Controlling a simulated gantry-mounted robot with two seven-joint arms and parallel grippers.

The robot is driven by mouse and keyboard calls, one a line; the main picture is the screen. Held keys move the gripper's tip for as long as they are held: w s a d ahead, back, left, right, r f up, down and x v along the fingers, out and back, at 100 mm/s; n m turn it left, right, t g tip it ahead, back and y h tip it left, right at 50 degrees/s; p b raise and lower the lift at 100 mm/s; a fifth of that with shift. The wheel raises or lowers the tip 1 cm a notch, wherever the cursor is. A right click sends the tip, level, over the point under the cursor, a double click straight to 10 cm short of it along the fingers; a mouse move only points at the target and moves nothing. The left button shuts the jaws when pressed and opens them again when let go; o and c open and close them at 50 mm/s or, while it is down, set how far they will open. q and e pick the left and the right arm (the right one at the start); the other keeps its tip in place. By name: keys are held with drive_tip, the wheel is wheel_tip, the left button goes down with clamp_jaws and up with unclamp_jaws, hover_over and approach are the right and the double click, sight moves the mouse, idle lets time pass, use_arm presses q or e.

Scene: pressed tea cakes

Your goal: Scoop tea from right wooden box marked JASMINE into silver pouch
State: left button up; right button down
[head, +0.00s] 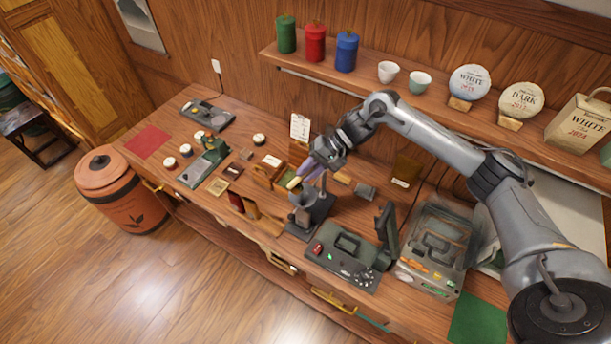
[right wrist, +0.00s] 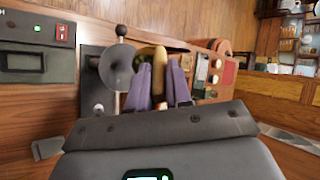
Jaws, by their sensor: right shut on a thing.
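My right gripper (head: 312,172), with purple fingers, is in the middle of the table in the head view. It is shut on a tan wooden scoop (head: 294,183), whose end points down and left. The scoop also shows between the fingers in the right wrist view (right wrist: 159,72). An open wooden box (head: 262,178) stands just left of the scoop; its marking is too small to read, and my gripper partly hides the boxes behind. I cannot make out the silver pouch.
A dark device (head: 345,262) with a red switch stands front right of the funnel, and a sealer-like machine (head: 436,250) stands farther right. A shelf with canisters (head: 315,45) runs above the back.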

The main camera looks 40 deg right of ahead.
drive_tip(key=shift+s+d+f+t+y+b, duration=0.3)
drive_tip(key=shift+d+y+b, duration=0.2)
drive_tip(key=shift+b, duration=1)
drive_tip(key=shift+f, duration=0.15)
drive_tip(key=d+f+t+y, duration=0.1)
drive_tip(key=y, duration=0.1)
drive_tip(key=s+d+f+t+y+b, duration=0.1)
drive_tip(key=d+f+t+y+b, duration=0.1)
drive_tip(key=y, duration=0.1)
drive_tip(key=shift+s+y, duration=0.3)
drive_tip(key=shift+d+r, duration=0.1)
